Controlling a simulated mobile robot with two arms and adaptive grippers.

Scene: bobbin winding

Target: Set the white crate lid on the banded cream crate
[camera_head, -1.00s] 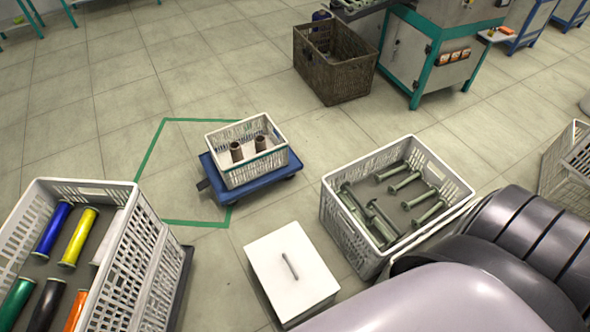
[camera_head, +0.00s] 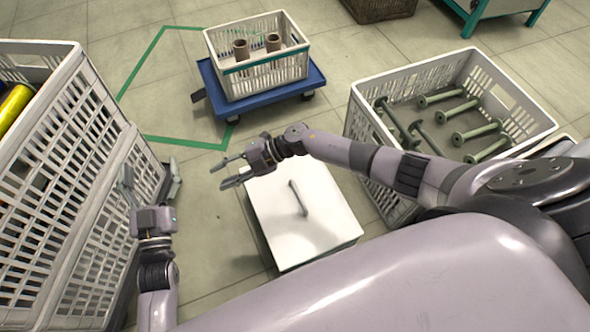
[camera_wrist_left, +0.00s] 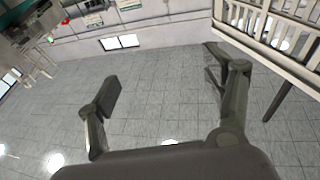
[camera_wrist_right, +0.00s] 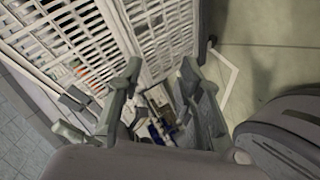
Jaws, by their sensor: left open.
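The white crate lid (camera_head: 325,220), a square panel with a grey bar handle (camera_head: 298,198), lies flat low in the middle of the head view. The banded cream crate (camera_head: 265,68), with a green band near its rim, stands on a blue trolley behind it and holds two brown spools. My left gripper (camera_head: 150,184) is open and empty, left of the lid and beside the large crate; its spread fingers show in the left wrist view (camera_wrist_left: 165,95). My right gripper (camera_head: 222,177) is open and empty above the lid's far left corner; its fingers are apart in the right wrist view (camera_wrist_right: 162,72).
A large white crate (camera_head: 75,190) with coloured bobbins stands at the left, close to my left gripper. A grey-white crate (camera_head: 500,75) of green spools stands right, under my right arm. The blue trolley (camera_head: 312,86) stands by green floor tape (camera_head: 150,62). Floor between is clear.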

